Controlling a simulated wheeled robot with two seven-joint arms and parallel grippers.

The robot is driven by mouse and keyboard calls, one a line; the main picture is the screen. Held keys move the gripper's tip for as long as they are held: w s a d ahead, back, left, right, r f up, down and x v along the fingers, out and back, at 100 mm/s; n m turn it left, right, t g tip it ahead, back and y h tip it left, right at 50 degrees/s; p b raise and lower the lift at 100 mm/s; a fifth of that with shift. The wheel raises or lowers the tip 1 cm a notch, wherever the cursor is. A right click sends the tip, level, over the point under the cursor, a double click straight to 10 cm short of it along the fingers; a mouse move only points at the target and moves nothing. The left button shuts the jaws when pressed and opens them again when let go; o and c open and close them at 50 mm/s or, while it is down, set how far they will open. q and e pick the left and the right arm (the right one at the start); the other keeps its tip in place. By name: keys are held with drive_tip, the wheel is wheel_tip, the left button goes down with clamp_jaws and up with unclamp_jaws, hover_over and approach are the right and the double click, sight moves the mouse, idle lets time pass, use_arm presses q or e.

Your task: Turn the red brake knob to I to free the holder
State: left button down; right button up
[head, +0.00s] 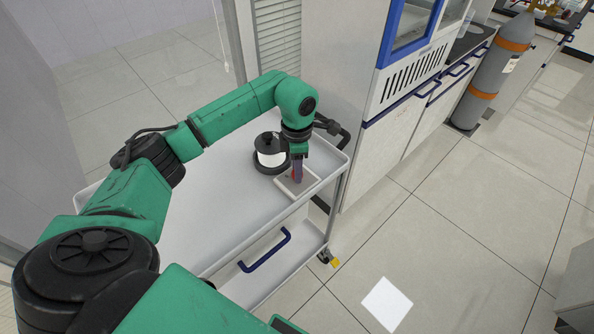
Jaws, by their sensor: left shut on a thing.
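The red brake knob (294,177) shows only as a small reddish patch at my left gripper's fingertips, above a small pale square plate (309,184) near the cart's right end. My left gripper (297,176) points down and is shut on the knob, which it mostly hides. The I mark and the knob's angle are too small or hidden to read. A black and white round unit (270,159), perhaps the holder, stands upright just left of the gripper on the cart top. My right gripper is not in view.
The white cart (200,215) has a raised rim and a dark blue handle (264,250) on its front. A white cabinet (350,150) stands close behind its right end. A grey gas cylinder (493,85) stands farther right. The cart top left of the round unit is clear.

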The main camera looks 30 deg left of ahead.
use_arm(q)
drive_tip(key=shift+r+m, duration=0.1)
drive_tip(key=shift+m, duration=0.4)
drive_tip(key=c, duration=0.5)
unclamp_jaws()
wheel_tip(320, 180, up, 14)
drive_tip(key=shift+r+b, duration=0.25)
drive_tip(key=shift+b, duration=0.15)
